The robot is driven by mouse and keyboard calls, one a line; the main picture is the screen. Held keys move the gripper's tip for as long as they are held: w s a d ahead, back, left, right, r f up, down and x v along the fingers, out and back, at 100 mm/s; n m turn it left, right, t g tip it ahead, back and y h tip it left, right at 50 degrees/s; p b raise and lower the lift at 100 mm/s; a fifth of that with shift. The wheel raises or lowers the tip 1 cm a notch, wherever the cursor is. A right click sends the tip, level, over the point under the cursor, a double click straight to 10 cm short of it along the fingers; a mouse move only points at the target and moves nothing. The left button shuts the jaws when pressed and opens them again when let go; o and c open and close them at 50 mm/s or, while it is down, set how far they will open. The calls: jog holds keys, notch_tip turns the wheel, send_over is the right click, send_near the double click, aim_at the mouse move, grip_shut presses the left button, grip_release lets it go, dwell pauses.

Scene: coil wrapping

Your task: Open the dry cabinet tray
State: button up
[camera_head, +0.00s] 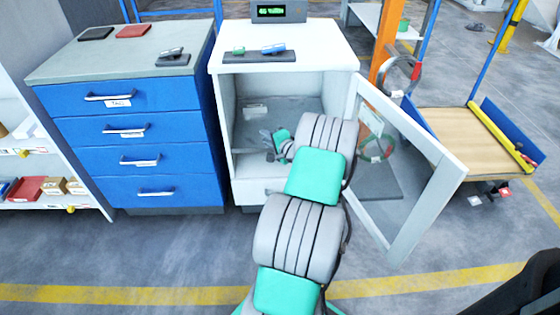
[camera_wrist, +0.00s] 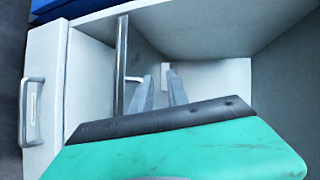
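The white dry cabinet (camera_head: 222,120) stands in the middle of the head view with its glass door (camera_head: 440,190) swung open to the right. A grey tray or shelf surface (camera_head: 305,103) shows inside, partly hidden by my arm. My gripper (camera_head: 271,151) is inside the opening, low and left of centre. In the wrist view, my gripper's two fingers (camera_wrist: 160,82) are apart with nothing seen between them.
A white lower drawer front with a grey handle (camera_wrist: 30,112) is at left in the wrist view. A blue drawer cabinet (camera_head: 135,140) stands left of the dry cabinet. A wooden-topped cart (camera_head: 470,135) is beyond the open door. The floor in front is clear.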

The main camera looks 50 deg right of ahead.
jog(key=s+d+f+m+h+b, duration=0.1)
jog(key=s+d+f+m+h, duration=0.15)
jog(key=s+d+f, duration=0.3)
jog(key=shift+m, duration=0.45)
jog(key=x, duration=0.2)
jog(key=r+b+x, duration=0.1)
jog(key=x, duration=0.2)
jog(key=b+x, duration=0.1)
jog(key=x, duration=0.1)
jog(key=shift+w+d+r, duration=0.1)
jog(key=shift+w+d, duration=0.15)
jog(key=shift+w, duration=0.1)
jog(key=shift+c, duration=0.4)
grip_shut()
